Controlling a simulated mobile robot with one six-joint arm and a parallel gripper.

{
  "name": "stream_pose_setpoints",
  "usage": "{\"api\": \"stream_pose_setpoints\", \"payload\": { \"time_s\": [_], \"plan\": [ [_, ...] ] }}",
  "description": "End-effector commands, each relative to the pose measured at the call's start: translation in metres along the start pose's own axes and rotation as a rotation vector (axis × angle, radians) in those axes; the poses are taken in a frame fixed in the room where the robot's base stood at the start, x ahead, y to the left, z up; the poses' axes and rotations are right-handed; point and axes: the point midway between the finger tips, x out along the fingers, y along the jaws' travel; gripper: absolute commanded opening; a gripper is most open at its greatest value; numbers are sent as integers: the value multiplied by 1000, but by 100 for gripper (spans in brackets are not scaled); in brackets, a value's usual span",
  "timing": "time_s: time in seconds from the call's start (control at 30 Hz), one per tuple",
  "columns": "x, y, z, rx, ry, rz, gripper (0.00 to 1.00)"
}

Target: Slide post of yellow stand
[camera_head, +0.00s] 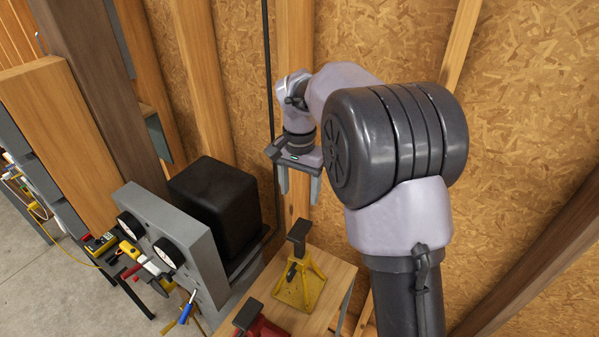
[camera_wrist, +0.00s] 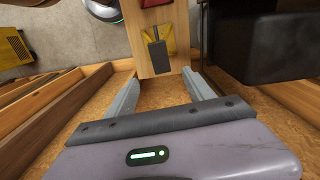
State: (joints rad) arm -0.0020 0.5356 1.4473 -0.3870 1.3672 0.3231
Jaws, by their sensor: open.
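The yellow stand (camera_head: 301,287) stands on a small wooden table. Its dark post with a flat dark head (camera_head: 299,231) rises out of the top. In the wrist view the post's dark head (camera_wrist: 158,60) lies just beyond my fingertips, with yellow of the stand (camera_wrist: 151,38) partly showing behind it. My gripper (camera_head: 299,197) is open and empty, pointing down, above the stand and apart from it. In the wrist view the two fingers of my gripper (camera_wrist: 161,76) are spread wide, and the post's head shows between their tips.
A red stand (camera_head: 262,326) with a dark head is beside the yellow one on the wooden table (camera_head: 337,272). A black box-shaped unit (camera_head: 214,207) and a grey panel with gauges (camera_head: 196,250) stand to the left. Wall studs and chipboard (camera_head: 380,30) are close behind.

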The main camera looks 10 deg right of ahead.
Motion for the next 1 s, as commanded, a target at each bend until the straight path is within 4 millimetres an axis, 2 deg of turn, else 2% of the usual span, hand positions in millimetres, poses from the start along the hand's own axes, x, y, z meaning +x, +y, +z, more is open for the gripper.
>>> {"api": "stream_pose_setpoints", "payload": {
  "time_s": [0.03, 0.1, 0.23, 0.77, 0.87, 0.93, 1.0],
  "plan": [
    [-15, 0, 0, 1, 1, -2, 62],
    [-29, 0, 0, 0, 2, -1, 62],
    [-44, 0, 0, 0, 0, -1, 62],
    [-46, 2, 4, -7, 5, -9, 62],
    [-41, 19, 31, -51, 39, -65, 62],
    [-31, 42, 67, -104, 83, -132, 62],
    [-12, 70, 110, -160, 137, -204, 62]
  ]
}}
